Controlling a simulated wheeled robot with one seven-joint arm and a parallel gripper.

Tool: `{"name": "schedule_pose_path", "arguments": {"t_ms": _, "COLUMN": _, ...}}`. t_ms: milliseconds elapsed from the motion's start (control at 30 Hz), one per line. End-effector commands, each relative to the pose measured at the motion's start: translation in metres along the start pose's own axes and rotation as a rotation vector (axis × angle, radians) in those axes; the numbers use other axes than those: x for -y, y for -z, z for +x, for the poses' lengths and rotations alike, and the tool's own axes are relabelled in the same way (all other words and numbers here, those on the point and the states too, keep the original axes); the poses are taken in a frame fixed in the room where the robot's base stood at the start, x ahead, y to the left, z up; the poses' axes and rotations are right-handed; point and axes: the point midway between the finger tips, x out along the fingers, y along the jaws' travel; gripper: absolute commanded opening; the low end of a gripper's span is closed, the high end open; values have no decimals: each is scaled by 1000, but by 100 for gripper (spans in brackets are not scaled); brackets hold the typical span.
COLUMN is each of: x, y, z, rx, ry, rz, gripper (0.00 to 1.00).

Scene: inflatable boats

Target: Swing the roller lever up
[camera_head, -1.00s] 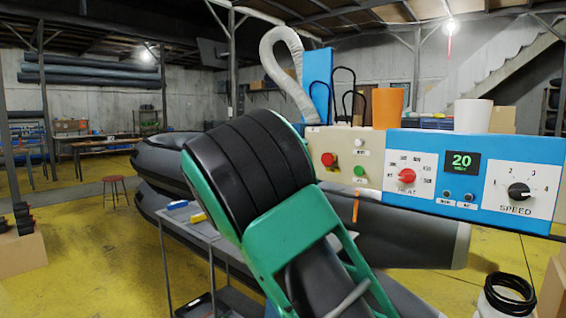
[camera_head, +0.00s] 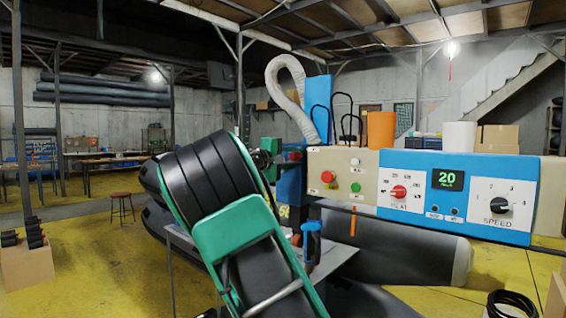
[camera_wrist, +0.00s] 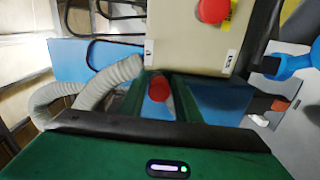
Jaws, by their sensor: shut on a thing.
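My gripper (camera_wrist: 160,80) shows in the wrist view as a dark green body with two green fingers, shut around a round red knob (camera_wrist: 158,90). The knob appears to be the roller lever's grip; its shaft is hidden. In the head view, the red knob (camera_head: 295,156) shows just right of my green gripper (camera_head: 283,155), left of the cream control box (camera_head: 340,165). My arm's wide black and green link hides part of the machine. The rollers cannot be made out.
A blue panel (camera_head: 405,215) with dials adjoins the cream box. A blue handle (camera_head: 312,228) stands below it, near the grey tabletop. A grey hose (camera_head: 300,95) loops above; in the wrist view the hose (camera_wrist: 90,95) is left of my fingers. An orange cup (camera_head: 381,130) stands on top.

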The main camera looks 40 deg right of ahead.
Motion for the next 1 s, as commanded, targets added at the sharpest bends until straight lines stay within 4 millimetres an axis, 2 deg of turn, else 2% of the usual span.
{"name": "schedule_pose_path", "arguments": {"t_ms": 33, "x": -3, "y": 7, "z": -1, "rx": -17, "ry": -6, "rz": 0, "gripper": 0}}
{"name": "schedule_pose_path", "arguments": {"t_ms": 400, "x": -3, "y": 8, "z": -2, "rx": -19, "ry": -6, "rz": 0, "gripper": 0}}
{"name": "schedule_pose_path", "arguments": {"t_ms": 433, "x": -3, "y": 8, "z": -2, "rx": -19, "ry": -6, "rz": 0, "gripper": 37}}
{"name": "schedule_pose_path", "arguments": {"t_ms": 467, "x": -3, "y": 8, "z": -2, "rx": -19, "ry": -6, "rz": 0, "gripper": 42}}
{"name": "schedule_pose_path", "arguments": {"t_ms": 1000, "x": -2, "y": 2, "z": 2, "rx": -6, "ry": -3, "rz": -2, "gripper": 42}}
